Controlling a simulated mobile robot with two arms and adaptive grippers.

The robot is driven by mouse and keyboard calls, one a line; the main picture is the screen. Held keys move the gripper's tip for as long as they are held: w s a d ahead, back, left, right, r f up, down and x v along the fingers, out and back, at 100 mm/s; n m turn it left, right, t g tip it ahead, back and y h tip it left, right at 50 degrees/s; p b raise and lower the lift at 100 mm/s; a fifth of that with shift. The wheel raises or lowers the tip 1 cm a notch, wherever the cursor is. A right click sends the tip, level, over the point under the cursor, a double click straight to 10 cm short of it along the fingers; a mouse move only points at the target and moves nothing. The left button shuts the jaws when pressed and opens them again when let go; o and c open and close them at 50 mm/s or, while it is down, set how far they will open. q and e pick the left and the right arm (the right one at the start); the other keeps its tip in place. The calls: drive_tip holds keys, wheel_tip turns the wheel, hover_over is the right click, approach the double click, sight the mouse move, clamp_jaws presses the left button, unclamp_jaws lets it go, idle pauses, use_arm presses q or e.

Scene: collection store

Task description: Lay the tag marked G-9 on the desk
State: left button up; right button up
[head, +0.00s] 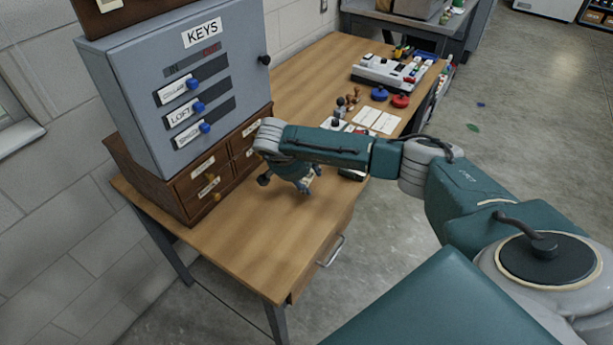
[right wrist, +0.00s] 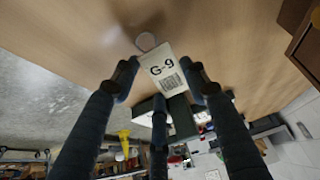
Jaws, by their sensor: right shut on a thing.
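The tag marked G-9 (right wrist: 162,72) is a small pale card with black lettering and a barcode, in the right wrist view. A round ring shows at its far end. My right gripper (head: 304,184) is shut on the tag, with its fingers on both sides of it in the right wrist view. In the head view the gripper is low over the wooden desk (head: 245,250), in front of the small drawers. I cannot tell whether the tag touches the desk. My left gripper is not in view.
A grey key cabinet (head: 130,105) with labelled slots and blue knobs stands on a brown drawer unit (head: 160,190) at the left. Stamps (head: 346,103), white cards (head: 376,120), red and blue round items and a white tray (head: 385,73) occupy the desk's far part. The near desk top is clear.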

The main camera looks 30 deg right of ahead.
drive_tip(key=shift+f, duration=0.3)
drive_tip(key=o, duration=0.8)
drive_tip(key=v, duration=1.2)
